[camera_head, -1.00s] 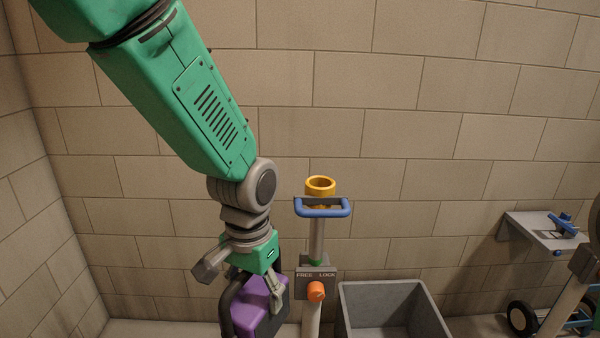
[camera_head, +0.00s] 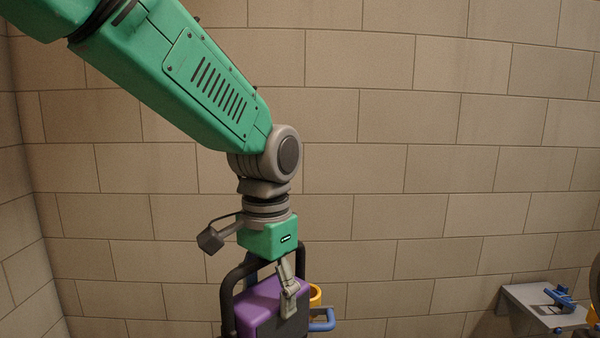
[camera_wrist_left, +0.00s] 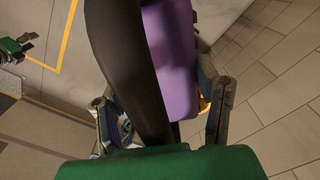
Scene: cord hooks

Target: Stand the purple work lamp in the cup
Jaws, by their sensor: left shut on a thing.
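The purple work lamp (camera_head: 262,300) has a dark frame and handle and hangs below my left gripper (camera_head: 287,290) in the head view. My left gripper is shut on the lamp's dark handle. In the left wrist view the black handle (camera_wrist_left: 130,70) runs between the fingers, with the purple body (camera_wrist_left: 170,60) beside it. The yellow cup (camera_head: 315,296) shows partly behind the lamp, at its right. The lamp and gripper hide most of the cup, and whether they touch cannot be told.
A blue handle (camera_head: 322,320) sticks out beside the cup. A grey wall shelf (camera_head: 530,305) with a blue clamp-like item (camera_head: 560,296) is at the right. The block wall (camera_head: 420,200) behind is bare.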

